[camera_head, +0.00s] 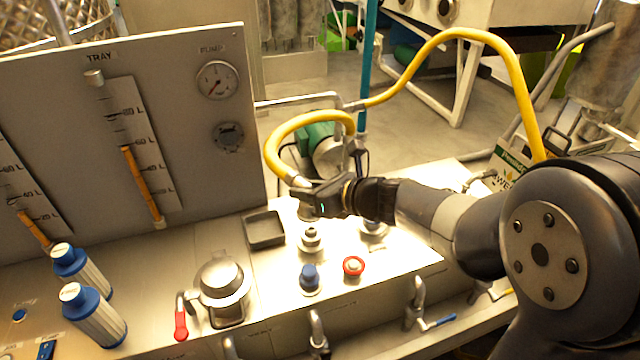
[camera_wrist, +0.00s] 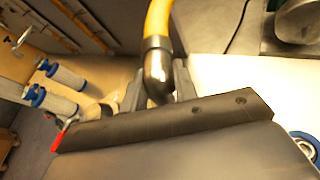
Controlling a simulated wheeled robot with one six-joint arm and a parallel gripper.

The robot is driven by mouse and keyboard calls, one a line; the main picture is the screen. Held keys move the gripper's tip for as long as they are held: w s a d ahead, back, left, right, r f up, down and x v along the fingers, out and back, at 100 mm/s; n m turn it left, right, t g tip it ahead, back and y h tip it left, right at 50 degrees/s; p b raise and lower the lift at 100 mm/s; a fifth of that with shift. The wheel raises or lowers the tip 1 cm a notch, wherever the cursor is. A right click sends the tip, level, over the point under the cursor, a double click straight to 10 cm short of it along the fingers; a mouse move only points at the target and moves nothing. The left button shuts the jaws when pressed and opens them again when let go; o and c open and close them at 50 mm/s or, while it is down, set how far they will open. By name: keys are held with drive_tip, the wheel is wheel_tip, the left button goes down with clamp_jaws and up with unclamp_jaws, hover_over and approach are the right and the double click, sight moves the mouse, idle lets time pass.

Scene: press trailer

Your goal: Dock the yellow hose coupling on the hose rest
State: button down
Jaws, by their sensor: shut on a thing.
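The yellow hose (camera_head: 285,137) arches down to a metal coupling (camera_head: 301,182) at its end. My gripper (camera_head: 312,193) is shut on this coupling and holds it above the steel deck. In the wrist view the coupling (camera_wrist: 157,66) sits between the two fingers (camera_wrist: 159,85), with the yellow hose (camera_wrist: 158,20) rising from it. A round metal fitting (camera_head: 311,239) stands on the deck just below the gripper, apart from the coupling. Another metal fitting (camera_head: 374,229) is partly hidden under the gripper. I cannot tell which one is the hose rest.
A dark square tray (camera_head: 265,230) lies left of the fittings. The gauge panel (camera_head: 190,120) rises behind, and two blue-capped cartridges (camera_head: 92,308) stand left.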

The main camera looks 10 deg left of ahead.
drive_tip(key=shift+f+b, duration=2.15)
drive_tip(key=shift+f, duration=0.45)
drive_tip(key=shift+f+b, duration=0.6)
drive_tip(key=shift+b, duration=0.05)
drive_tip(key=c, duration=1.4)
unclamp_jaws()
drive_tip(key=shift+f, duration=0.1)
drive_tip(key=shift+d, duration=0.1)
drive_tip(key=shift+p+v, duration=2.1)
drive_tip(key=shift+v, duration=3.4)
drive_tip(key=b+x, duration=0.3)
drive_tip(key=x, duration=0.5)
drive_tip(key=shift+w+a, duration=0.2)
drive_tip(key=shift+a, duration=0.15)
